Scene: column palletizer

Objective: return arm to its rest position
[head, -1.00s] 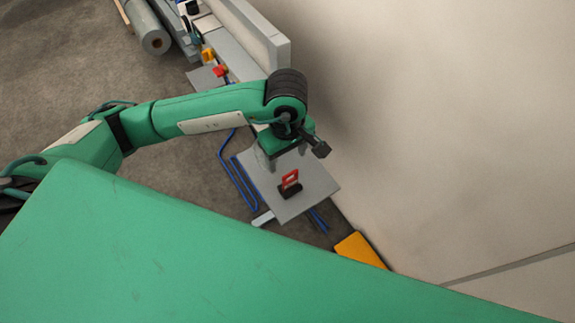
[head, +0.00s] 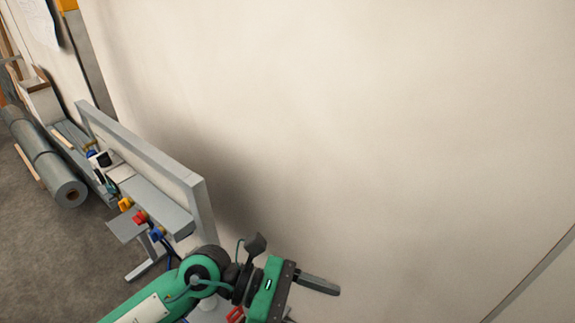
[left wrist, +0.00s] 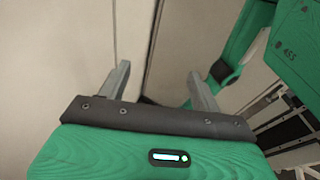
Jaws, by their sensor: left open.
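My left arm comes in from the bottom of the head view. Its green and black left gripper (head: 310,300) is up near the pale wall, with one grey finger showing clearly. In the left wrist view the two grey fingers of the left gripper (left wrist: 158,78) stand apart with nothing between them. A small red item (head: 236,315) shows at the bottom edge of the head view, mostly hidden behind the arm. My right gripper is in neither view.
A pale wall (head: 370,120) fills the right of the head view, close beyond the gripper. A grey workbench (head: 140,150) with small coloured fittings stands at left. Green parts of my body show in the wrist view.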

